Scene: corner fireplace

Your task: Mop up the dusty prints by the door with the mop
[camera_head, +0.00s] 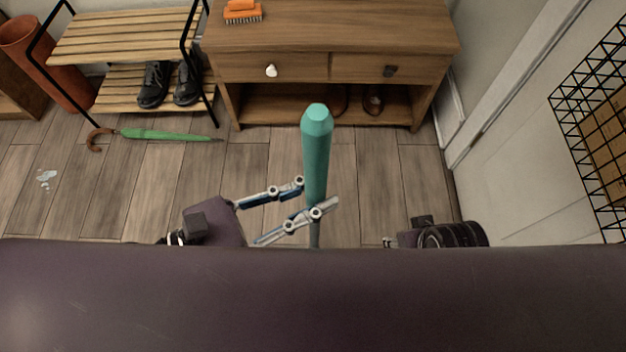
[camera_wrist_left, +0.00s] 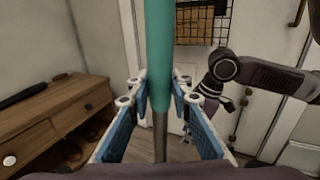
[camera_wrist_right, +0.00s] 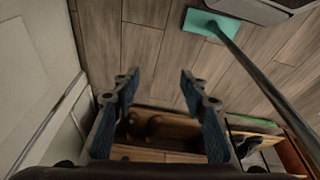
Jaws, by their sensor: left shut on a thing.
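The mop's teal handle grip (camera_head: 316,150) stands nearly upright in front of the wooden cabinet. My left gripper (camera_head: 319,193) is shut on the mop handle; the left wrist view shows the teal grip (camera_wrist_left: 159,45) and grey pole between its fingers. The mop's flat teal head (camera_wrist_right: 212,24) lies on the floor in the right wrist view, its dark pole slanting to the lower right. My right gripper (camera_wrist_right: 158,80) is open and empty, apart from the pole. A small pale patch (camera_head: 46,178) marks the floor at left; I cannot tell whether it is the dusty prints.
A wooden cabinet (camera_head: 330,30) stands ahead, with an orange brush (camera_head: 243,12) on top. A shoe rack (camera_head: 120,40) with black shoes stands left. A green umbrella (camera_head: 165,134) lies on the floor. A black wire basket (camera_head: 600,125) hangs right. The left floor is mostly clear.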

